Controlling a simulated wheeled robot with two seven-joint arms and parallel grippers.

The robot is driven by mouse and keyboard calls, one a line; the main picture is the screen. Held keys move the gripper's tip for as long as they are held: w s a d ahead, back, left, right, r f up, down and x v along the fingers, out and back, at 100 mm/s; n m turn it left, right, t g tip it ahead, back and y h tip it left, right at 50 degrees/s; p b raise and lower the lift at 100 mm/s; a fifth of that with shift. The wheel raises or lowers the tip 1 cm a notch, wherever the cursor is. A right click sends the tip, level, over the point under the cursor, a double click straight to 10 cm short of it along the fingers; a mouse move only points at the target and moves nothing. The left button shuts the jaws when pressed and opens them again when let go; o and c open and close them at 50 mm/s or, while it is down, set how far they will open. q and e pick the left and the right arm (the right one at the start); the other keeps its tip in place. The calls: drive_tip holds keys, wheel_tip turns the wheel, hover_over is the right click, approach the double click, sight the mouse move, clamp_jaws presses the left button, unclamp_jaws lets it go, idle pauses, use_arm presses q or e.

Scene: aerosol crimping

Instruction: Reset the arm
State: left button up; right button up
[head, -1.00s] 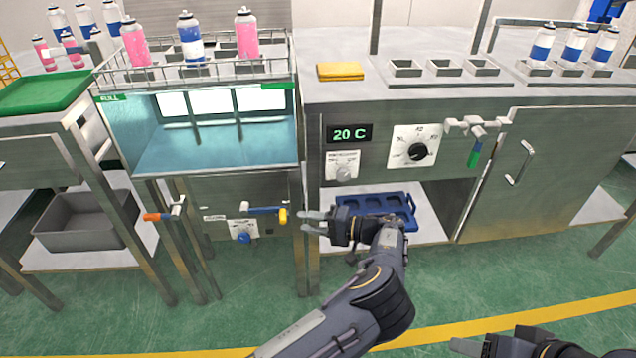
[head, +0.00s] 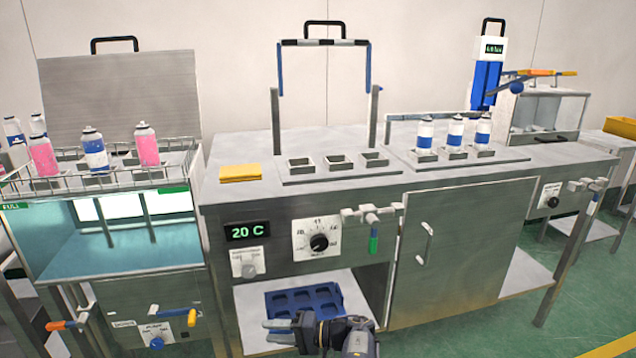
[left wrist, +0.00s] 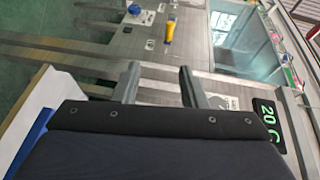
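My left gripper (head: 272,331) is at the bottom of the head view, in front of the lower shelf of the middle station. Its fingers point left. In the left wrist view its two fingers (left wrist: 158,84) stand apart with nothing between them, so it is open and empty. A blue tray with square pockets (head: 305,300) lies on the shelf just behind the gripper; its front is partly hidden by it. My right gripper is not in view.
The station front carries a dial (head: 319,242), a 20 C display (head: 247,231) and a valve with a green handle (head: 374,238). A yellow-handled lever (head: 192,318) is at the left. Cans (head: 425,136) stand on top. A cabinet door (head: 460,255) is shut.

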use_arm(q)
drive_tip(key=s+a+r+n+g+h, duration=0.2)
drive_tip(key=s+a+r+g+h, duration=0.1)
drive_tip(key=s+a+h, duration=0.4)
drive_tip(key=s+a+r+n+g+h, duration=0.1)
drive_tip(key=s+a+r+g+h, duration=0.3)
drive_tip(key=a, duration=0.5)
drive_tip(key=s+d+r+t+h, duration=0.2)
drive_tip(key=s+r+t+h, duration=0.1)
drive_tip(key=s, duration=0.5)
drive_tip(key=s+d+r+t+h, duration=0.2)
drive_tip(key=s+r+t+h, duration=0.15)
drive_tip(key=s, duration=0.45)
drive_tip(key=s+d+r+t+h, duration=0.1)
drive_tip(key=s+r+t+h, duration=0.2)
drive_tip(key=s, duration=0.5)
wheel_tip(320, 180, up, 27)
drive_tip(key=p, duration=2.8)
drive_tip(key=shift+d, duration=0.2)
drive_tip(key=shift+s+t, duration=0.1)
drive_tip(key=shift+t, duration=0.15)
